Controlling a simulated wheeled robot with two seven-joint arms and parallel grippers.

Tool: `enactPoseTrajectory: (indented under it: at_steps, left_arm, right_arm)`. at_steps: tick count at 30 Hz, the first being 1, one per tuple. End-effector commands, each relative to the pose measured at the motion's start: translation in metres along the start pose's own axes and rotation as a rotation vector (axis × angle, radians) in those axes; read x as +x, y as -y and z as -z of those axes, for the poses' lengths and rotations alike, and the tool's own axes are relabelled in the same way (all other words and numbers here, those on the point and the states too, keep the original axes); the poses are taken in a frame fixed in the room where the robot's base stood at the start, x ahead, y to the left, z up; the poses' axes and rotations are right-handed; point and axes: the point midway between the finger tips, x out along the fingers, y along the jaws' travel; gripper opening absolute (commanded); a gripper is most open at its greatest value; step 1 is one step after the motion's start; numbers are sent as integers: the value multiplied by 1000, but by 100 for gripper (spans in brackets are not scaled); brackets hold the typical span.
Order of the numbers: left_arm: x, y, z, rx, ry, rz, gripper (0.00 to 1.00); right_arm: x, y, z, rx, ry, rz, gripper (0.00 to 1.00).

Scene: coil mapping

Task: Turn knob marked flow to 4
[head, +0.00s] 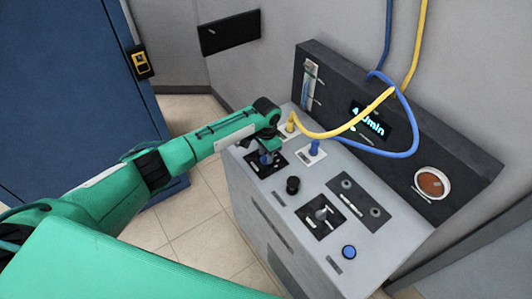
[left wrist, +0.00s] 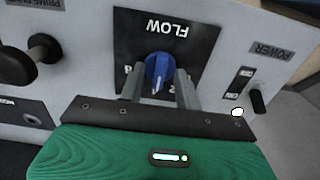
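The blue FLOW knob (left wrist: 157,70) sits on a black plate (left wrist: 195,35) in the left wrist view, where the lettering appears upside down. Its white pointer mark faces the bottom of that picture. My left gripper (left wrist: 160,82) has a grey finger on each side of the knob, close against it. In the head view my left gripper (head: 267,152) is over the knob at the panel's far left corner and mostly hides it. The display (head: 372,122) shows a reading ending in "min", apparently starting with 4, partly covered by the yellow hose. My right gripper is out of view.
A yellow hose (head: 335,136) and a blue hose (head: 412,130) loop above the console (head: 285,215) close to my left gripper. A black knob (head: 293,185), a lever switch (head: 322,214) and a blue button (head: 349,252) are nearby. The POWER switch (left wrist: 257,101) is beside the FLOW plate.

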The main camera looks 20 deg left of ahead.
Motion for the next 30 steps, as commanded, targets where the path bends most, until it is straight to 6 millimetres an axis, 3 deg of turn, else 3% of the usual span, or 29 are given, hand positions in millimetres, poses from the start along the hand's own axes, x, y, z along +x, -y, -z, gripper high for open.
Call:
enactPoseTrajectory:
  at_steps: [5, 15, 21, 30]
  left_arm:
    - [-17, 1, 1, 1, -4, 2, 34]
    - [-92, 1, 1, 1, -5, 2, 34]
    - [-125, 0, 1, 0, -3, 1, 34]
    - [-138, 0, 0, 0, 0, 0, 34]
  right_arm:
    - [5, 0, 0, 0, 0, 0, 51]
    - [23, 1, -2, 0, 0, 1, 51]
    - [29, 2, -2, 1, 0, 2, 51]
    - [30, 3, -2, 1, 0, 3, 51]
